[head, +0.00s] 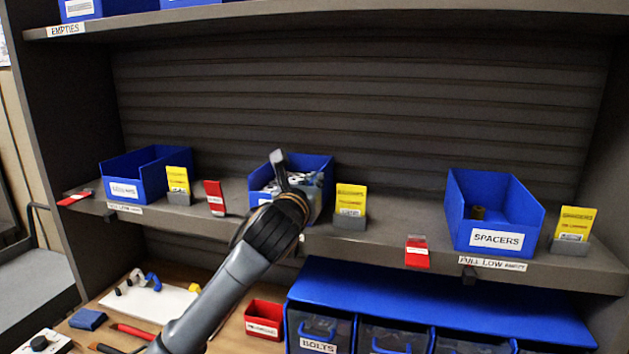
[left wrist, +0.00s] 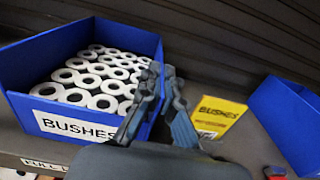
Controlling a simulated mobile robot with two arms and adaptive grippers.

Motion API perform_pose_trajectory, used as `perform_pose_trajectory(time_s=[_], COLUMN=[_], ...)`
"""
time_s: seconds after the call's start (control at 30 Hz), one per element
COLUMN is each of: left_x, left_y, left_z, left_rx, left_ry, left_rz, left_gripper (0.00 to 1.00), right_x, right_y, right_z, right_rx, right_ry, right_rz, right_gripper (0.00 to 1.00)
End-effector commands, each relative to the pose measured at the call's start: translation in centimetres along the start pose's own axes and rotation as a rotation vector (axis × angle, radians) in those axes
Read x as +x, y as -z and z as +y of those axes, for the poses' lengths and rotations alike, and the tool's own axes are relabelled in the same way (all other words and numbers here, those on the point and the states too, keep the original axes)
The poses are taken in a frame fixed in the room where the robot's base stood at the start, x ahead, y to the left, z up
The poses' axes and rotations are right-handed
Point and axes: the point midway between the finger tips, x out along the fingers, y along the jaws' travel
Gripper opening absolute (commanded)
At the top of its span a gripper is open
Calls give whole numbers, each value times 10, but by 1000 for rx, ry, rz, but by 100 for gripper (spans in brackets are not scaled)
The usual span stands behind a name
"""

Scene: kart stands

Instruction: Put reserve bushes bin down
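The bushes bin (head: 322,190) is blue and full of pale ring-shaped bushes, at the middle of the shelf in the head view. It appears level in the head view, partly hidden behind my left gripper (head: 279,165). In the left wrist view the bin (left wrist: 25,65) shows its BUSHES label. There my left gripper (left wrist: 162,85) has its fingers close together at the bin's right wall, one on either side, and it appears shut on that wall. Whether the bin's base touches the shelf is hidden. My right gripper is not in view.
The shelf (head: 390,238) also bears a left blue bin (head: 153,183) and a spacers bin (head: 497,238). A yellow card (head: 350,199) stands close right of the bushes bin; a red card (head: 417,252) is at the shelf edge. An upper shelf (head: 330,8) lies overhead.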

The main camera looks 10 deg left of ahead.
Motion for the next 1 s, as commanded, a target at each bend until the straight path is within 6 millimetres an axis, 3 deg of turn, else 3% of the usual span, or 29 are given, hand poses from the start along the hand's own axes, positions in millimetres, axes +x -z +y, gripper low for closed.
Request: perform_pose_trajectory(time_s=[0.1,0.23,0.67,1.0], left_x=[0,0,-7,-70], left_y=[-1,2,1,2], left_z=[0,0,0,0], left_rx=[2,-1,0,3], left_ry=[0,0,0,1], left_rz=[-7,1,-1,-3], left_gripper=[0,28,28,28], right_x=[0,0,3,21], right_y=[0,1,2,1], right_z=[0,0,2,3], right_rx=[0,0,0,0], right_ry=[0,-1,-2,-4], right_rz=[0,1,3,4], right_gripper=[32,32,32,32])
